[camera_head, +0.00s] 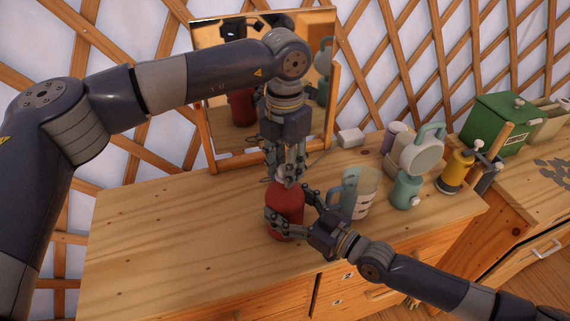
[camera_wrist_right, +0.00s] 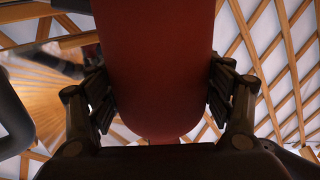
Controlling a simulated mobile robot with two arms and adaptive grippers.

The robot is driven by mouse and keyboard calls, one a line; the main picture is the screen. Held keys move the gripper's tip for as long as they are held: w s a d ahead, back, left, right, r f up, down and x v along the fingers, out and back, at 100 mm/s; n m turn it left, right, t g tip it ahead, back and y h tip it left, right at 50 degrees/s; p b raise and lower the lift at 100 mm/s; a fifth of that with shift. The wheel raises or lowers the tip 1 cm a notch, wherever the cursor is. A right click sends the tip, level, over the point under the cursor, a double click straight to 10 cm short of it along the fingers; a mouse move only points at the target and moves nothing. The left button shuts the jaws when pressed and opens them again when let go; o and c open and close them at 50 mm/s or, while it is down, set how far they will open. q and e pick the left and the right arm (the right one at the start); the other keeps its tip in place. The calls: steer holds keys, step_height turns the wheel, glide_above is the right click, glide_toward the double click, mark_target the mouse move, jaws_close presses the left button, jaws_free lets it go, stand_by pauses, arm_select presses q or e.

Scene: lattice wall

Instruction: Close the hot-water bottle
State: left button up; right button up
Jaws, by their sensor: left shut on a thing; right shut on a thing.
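The red hot-water bottle (camera_head: 287,203) stands upright on the wooden dresser top in the head view. My right gripper (camera_head: 285,217) is shut around its body from the right. In the right wrist view the red bottle (camera_wrist_right: 158,70) fills the middle, with a finger of my right gripper (camera_wrist_right: 160,100) on each side. My left gripper (camera_head: 288,180) points down from above and is shut at the bottle's top. The fingers hide most of the top, and only a small pale part shows between them, so I cannot tell how the cap sits.
A measuring jug (camera_head: 355,193) stands close right of my right gripper. A teal blender-like appliance (camera_head: 408,190), a yellow grinder (camera_head: 456,172) and a green box (camera_head: 497,125) stand farther right. A framed mirror (camera_head: 330,125) stands behind. The dresser top (camera_head: 160,240) is clear on the left.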

arm_select(q)
steer(key=shift+m, duration=0.9)
steer(key=o, duration=1.1)
steer(key=shift+o, duration=0.2)
steer(key=shift+r, duration=2.25)
steer(key=shift+r, duration=0.1)
steer(key=shift+c, duration=0.2)
step_height(320, 180, up, 3)
steer(key=shift+r+n, duration=0.15)
steer(key=shift+n, duration=0.15)
